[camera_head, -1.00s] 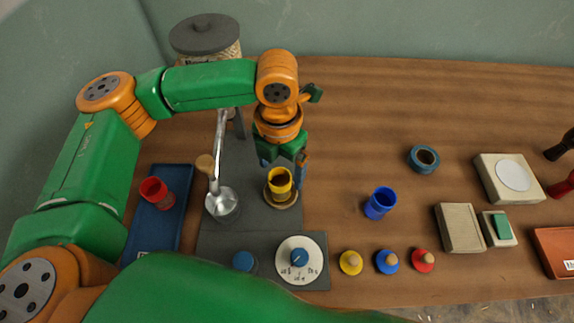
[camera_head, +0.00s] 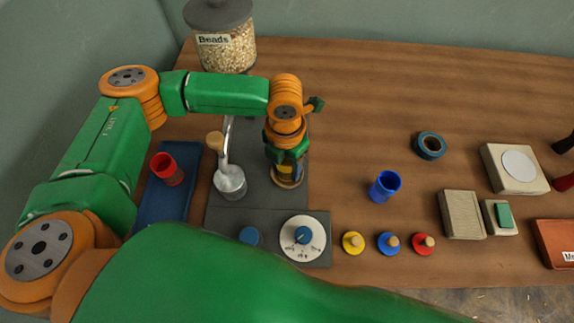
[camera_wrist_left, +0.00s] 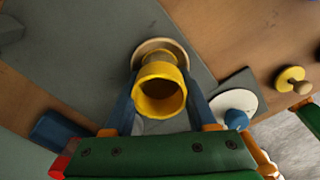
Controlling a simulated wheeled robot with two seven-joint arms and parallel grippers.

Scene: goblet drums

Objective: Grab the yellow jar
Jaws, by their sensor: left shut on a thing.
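The yellow jar (camera_head: 285,170) stands on a round wooden coaster (camera_head: 288,184) on the dark grey board, mostly hidden by my gripper in the head view. In the left wrist view, the jar (camera_wrist_left: 160,98) shows its open mouth, with the coaster (camera_wrist_left: 158,44) behind its base. My left gripper (camera_head: 288,167) points down around the jar and is shut on it. Its blue fingers press on both sides of the jar in the left wrist view (camera_wrist_left: 162,90). My right gripper is not in view.
A red cup (camera_head: 167,169) sits on a blue tray (camera_head: 160,206). A blue cup (camera_head: 385,186) stands to the right. A dial (camera_head: 302,238) lies in front. Table behind the blue cup is clear.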

